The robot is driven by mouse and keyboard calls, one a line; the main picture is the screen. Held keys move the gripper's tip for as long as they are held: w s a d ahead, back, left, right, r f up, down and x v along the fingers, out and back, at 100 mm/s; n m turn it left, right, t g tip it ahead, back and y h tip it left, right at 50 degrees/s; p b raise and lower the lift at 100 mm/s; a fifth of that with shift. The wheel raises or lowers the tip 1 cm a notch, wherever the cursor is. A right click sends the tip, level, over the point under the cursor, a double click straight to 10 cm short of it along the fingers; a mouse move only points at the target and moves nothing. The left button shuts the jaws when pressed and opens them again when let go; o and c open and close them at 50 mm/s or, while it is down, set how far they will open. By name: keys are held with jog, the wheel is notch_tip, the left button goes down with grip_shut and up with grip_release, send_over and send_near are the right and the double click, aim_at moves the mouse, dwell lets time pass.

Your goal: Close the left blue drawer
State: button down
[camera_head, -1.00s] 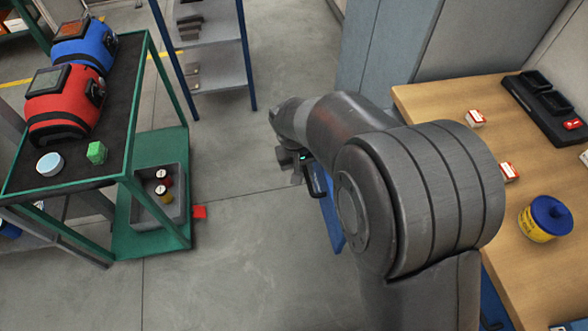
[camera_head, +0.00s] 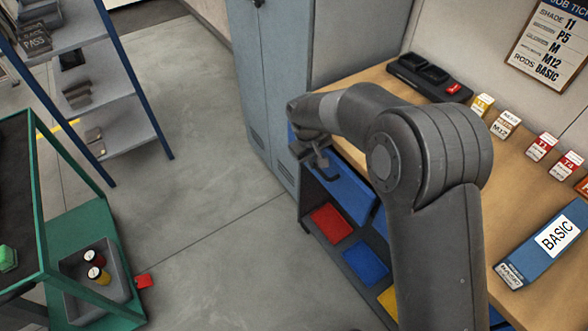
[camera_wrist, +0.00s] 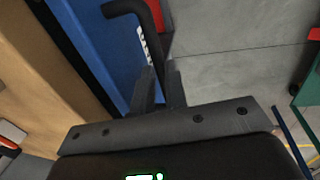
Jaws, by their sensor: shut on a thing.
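The left blue drawer (camera_head: 345,188) is under the left end of the wooden workbench; its blue front also shows in the wrist view (camera_wrist: 95,50). My gripper (camera_head: 318,160) is at the drawer's front, near its upper left part. In the wrist view my fingers (camera_wrist: 158,88) are shut on the drawer's dark handle (camera_wrist: 130,8), a bent bar. My arm hides part of the bench front. I cannot tell how far the drawer stands out.
Below the drawer are a red bin (camera_head: 331,222) and a blue bin (camera_head: 366,262). A grey-blue cabinet (camera_head: 262,90) stands behind the bench's left end. A green cart (camera_head: 55,215) and a blue-framed shelf (camera_head: 98,60) stand at left.

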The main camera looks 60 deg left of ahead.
aim_at(324, 154)
jog(key=shift+w, duration=1.85)
jog(key=shift+w, duration=0.15)
jog(key=c, duration=1.5)
grip_release()
jog(key=shift+o, duration=0.2)
notch_tip(324, 154, up, 11)
jog(key=s, duration=0.2)
jog(key=shift+s+f, duration=0.2)
jog(key=shift+d, duration=0.1)
